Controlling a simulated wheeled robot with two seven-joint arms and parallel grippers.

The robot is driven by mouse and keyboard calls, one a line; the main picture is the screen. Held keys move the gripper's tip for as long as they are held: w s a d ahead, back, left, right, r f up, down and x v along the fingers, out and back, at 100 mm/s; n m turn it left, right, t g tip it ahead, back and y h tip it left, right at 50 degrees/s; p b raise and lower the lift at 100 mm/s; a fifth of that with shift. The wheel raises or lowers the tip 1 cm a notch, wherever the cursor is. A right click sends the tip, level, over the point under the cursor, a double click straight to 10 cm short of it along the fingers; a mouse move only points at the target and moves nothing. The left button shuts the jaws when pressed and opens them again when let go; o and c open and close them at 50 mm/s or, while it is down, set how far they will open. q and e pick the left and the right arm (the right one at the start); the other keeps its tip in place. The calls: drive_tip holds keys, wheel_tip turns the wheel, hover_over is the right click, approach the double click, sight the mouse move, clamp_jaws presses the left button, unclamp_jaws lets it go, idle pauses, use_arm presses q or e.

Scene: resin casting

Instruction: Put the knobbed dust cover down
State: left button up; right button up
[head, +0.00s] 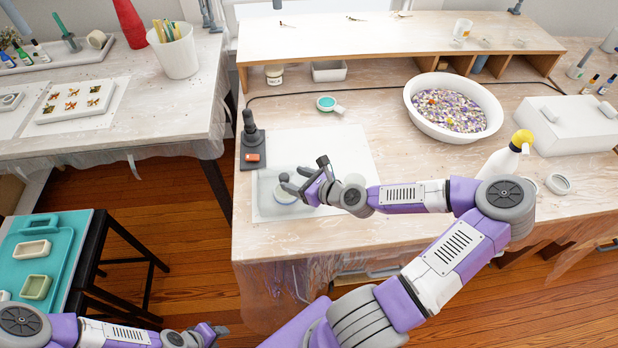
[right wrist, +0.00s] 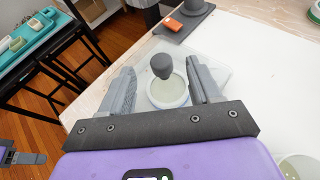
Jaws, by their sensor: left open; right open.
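The knobbed dust cover is a clear, low box with a dark grey knob (right wrist: 161,67). It appears to rest on the white mat (head: 345,150) on the main bench, though its clear walls are hard to make out. The knob also shows in the head view (head: 284,177). A pale round piece with a white rim (right wrist: 168,93) shows through the cover, below the knob. My right gripper (head: 308,177) is open at the cover, its fingers on either side of the knob in the right wrist view (right wrist: 161,70), not closed on it. My left gripper (head: 216,332) is open and empty, low at the left.
A dark stand with an orange-red display (head: 252,158) is close behind the cover. A white basin of coloured chips (head: 410,105), a spray bottle (head: 497,165) and a white box (head: 570,135) stand to the right. A teal tray (head: 62,240) is on a black stool at left.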

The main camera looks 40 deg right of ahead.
drive_tip(key=p+v, duration=0.2)
drive_tip(key=v, duration=0.2)
drive_tip(key=shift+s+d+r, duration=0.15)
drive_tip(key=shift+s, duration=0.2)
idle(0.3)
